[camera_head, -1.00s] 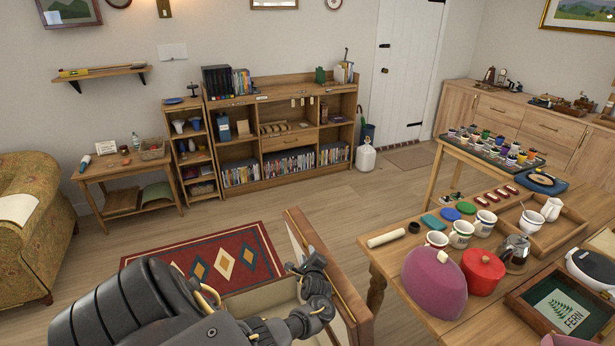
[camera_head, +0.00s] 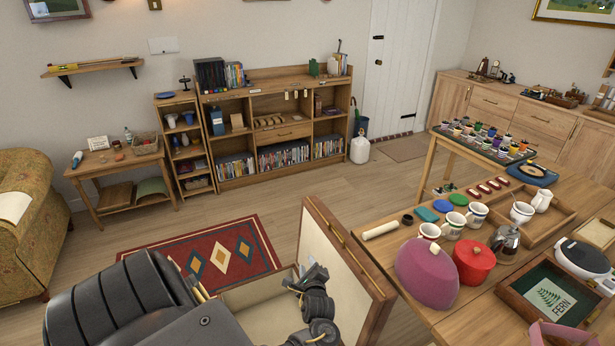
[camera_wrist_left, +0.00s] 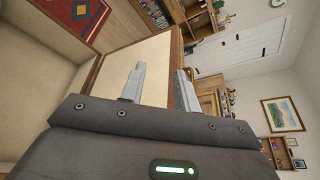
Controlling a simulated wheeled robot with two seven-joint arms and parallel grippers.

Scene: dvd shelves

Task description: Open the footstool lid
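The footstool (camera_head: 243,295) is an open box with a cream inside, low in front of me in the head view. Its lid (camera_head: 340,262) has a cream inner panel and a wooden frame, and stands raised at the box's right side. In the left wrist view the lid (camera_wrist_left: 152,54) lies just beyond the fingers. My left gripper (camera_head: 316,274) is beside the lid's inner face. In the wrist view its two fingers (camera_wrist_left: 158,88) are apart, one over the cream panel and one past the frame's edge. Contact with the lid is unclear. My right gripper is not in view.
A table (camera_head: 399,277) with a pink domed item (camera_head: 427,272), a red pot (camera_head: 474,262) and mugs stands close right of the lid. A red patterned rug (camera_head: 225,254) lies behind the footstool. Floor is clear toward the shelves (camera_head: 267,170). A patterned armchair (camera_head: 28,232) stands left.

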